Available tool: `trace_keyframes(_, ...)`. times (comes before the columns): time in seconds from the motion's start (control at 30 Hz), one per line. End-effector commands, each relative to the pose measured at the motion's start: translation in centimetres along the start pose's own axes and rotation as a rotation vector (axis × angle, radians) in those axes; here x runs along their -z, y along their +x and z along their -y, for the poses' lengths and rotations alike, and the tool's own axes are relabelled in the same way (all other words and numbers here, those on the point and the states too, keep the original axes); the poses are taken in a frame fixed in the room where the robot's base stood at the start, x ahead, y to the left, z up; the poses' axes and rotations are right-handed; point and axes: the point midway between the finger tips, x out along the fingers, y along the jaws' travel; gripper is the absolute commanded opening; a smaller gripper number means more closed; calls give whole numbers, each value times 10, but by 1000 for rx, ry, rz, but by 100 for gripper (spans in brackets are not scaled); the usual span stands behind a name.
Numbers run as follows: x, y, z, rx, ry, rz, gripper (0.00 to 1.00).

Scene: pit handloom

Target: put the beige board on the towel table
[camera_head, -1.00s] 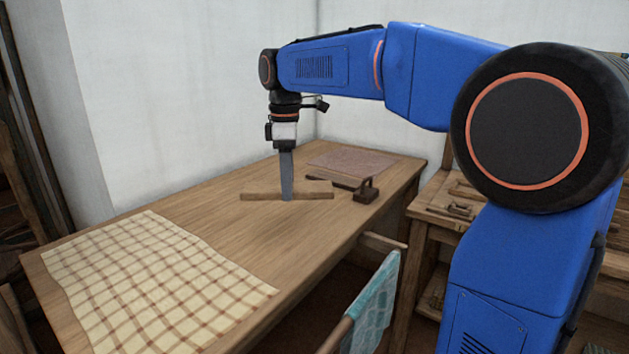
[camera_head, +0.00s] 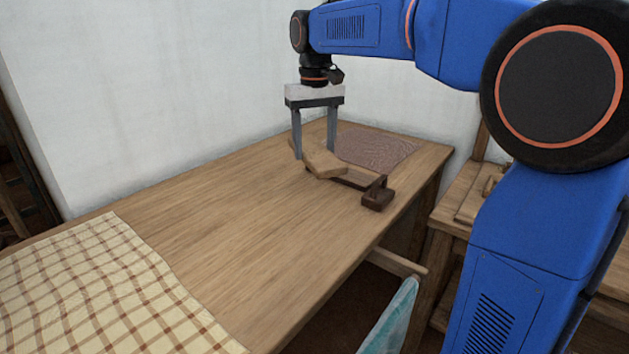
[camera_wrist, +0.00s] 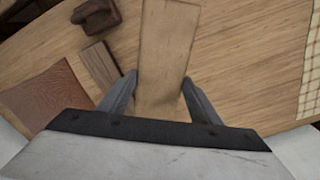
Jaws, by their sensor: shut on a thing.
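The beige board (camera_head: 325,163) is a plain flat wooden plank. My gripper (camera_head: 314,152) is shut on it, one finger on each long side, and points down over the far part of a long wooden table (camera_head: 230,215). In the wrist view the board (camera_wrist: 165,50) runs away between the two fingers (camera_wrist: 160,95); its near end is hidden by my gripper. I cannot tell whether the board touches the tabletop. A cream cloth with brown checks (camera_head: 95,290), like a towel, lies on the same table at the near left.
A dark wooden tool with a block handle (camera_head: 376,195) lies close beside the board, with a reddish-brown mat (camera_head: 375,148) behind. A smaller wooden bench (camera_head: 455,200) stands at the right. A turquoise cloth (camera_head: 392,320) hangs in front. The table's middle is bare.

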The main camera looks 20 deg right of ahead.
Motion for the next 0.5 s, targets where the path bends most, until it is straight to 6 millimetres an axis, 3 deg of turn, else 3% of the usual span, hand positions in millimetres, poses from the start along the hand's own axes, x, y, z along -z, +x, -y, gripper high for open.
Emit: trace_keyframes(0.5, 10, 6, -8, 0, 926, 0, 30)
